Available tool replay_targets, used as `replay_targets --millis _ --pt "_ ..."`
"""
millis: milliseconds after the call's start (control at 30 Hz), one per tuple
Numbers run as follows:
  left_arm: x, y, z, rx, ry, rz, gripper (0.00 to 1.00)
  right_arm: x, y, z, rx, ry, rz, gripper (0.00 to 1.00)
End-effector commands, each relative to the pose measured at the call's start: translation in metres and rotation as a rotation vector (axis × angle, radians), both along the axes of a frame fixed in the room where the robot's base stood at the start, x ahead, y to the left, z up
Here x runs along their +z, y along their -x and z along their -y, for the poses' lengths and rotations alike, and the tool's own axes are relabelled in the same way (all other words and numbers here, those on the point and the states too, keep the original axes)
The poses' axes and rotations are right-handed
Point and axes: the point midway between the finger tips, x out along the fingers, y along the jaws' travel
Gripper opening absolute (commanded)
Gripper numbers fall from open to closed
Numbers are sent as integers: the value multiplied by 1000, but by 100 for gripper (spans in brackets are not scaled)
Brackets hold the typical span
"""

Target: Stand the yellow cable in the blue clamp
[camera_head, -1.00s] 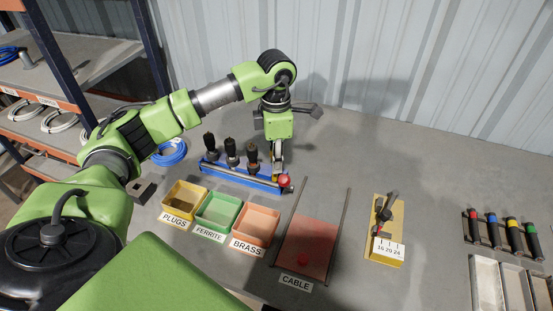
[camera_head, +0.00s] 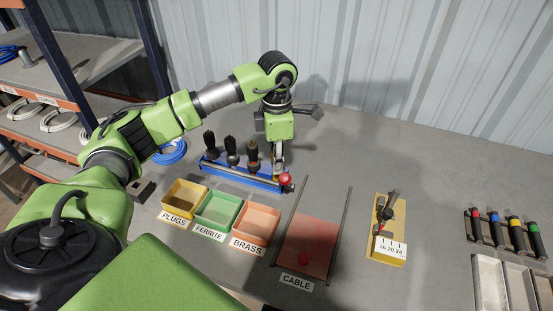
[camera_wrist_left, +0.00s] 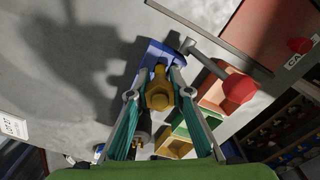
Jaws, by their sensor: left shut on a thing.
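The blue clamp (camera_head: 238,177) stands on the grey table behind the small bins, with three black-topped pieces (camera_head: 231,150) upright in it. It has a bar with a red ball knob (camera_head: 285,179) at its right end. My left gripper (camera_head: 279,166) points down at the clamp's right end. In the left wrist view, its fingers (camera_wrist_left: 158,88) are shut on the yellow cable (camera_wrist_left: 159,96), whose yellow end with a hexagonal fitting shows between them. The blue clamp (camera_wrist_left: 152,50) lies directly beyond it. I cannot tell whether the cable's lower end is seated. My right gripper is out of view.
Bins marked PLUGS (camera_head: 183,199), FERRITE (camera_head: 217,211) and BRASS (camera_head: 256,224) stand in front of the clamp. A red CABLE mat (camera_head: 308,247) between two rods lies right of them. A yellow gauge block (camera_head: 388,240) stands farther right. The table behind it is clear.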

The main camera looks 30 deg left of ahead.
Motion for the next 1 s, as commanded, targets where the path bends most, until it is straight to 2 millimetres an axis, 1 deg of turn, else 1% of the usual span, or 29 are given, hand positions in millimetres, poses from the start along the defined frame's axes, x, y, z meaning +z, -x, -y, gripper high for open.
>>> replay_targets --millis 400,433,500,1000 --pt "-1 0 1 -1 1 0 0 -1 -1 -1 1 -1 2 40" --pt "-1 0 1 -1 1 0 24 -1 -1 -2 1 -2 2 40" --pt "-1 0 1 -1 1 0 39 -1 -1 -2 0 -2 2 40" --pt "-1 0 1 -1 1 0 39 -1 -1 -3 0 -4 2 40"
